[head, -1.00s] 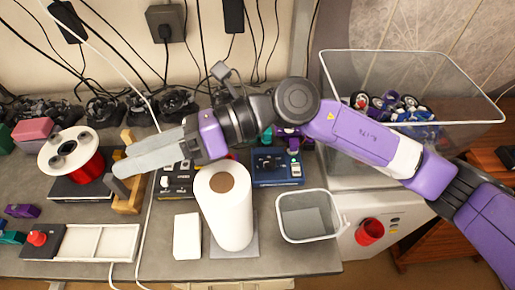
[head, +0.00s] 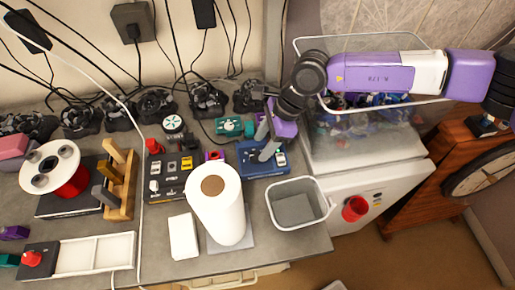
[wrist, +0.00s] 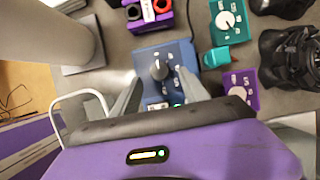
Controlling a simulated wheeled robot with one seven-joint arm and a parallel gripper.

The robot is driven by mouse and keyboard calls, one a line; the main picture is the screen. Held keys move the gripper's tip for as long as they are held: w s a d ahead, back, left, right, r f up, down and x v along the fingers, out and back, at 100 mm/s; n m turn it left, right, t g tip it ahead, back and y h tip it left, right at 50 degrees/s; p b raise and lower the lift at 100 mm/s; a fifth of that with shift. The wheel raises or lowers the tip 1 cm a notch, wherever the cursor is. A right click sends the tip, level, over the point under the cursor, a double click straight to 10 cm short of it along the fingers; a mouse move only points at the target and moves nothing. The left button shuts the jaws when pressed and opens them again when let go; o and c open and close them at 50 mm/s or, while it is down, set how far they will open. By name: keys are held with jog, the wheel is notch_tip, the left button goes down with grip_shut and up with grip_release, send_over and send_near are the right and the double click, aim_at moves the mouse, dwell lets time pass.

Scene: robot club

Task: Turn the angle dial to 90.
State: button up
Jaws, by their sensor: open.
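A blue control box (head: 250,170) stands on the bench, partly hidden by my gripper in the head view. In the wrist view my gripper (wrist: 159,78) has one finger on each side of the knob and appears empty. Contact with the knob cannot be told.
A teal dial plate (wrist: 236,34) and a purple dial plate (wrist: 246,98) lie beside the box. A paper roll (head: 224,213) stands close by on the left, and a grey bin (head: 300,223) in front. A black switch box (head: 166,187) and several wheels are near.

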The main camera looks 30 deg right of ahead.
aim_at(256, 154)
jog(key=shift+p+x, duration=0.4)
jog(key=shift+x, duration=1.6)
jog(key=shift+a, duration=0.1)
grip_shut()
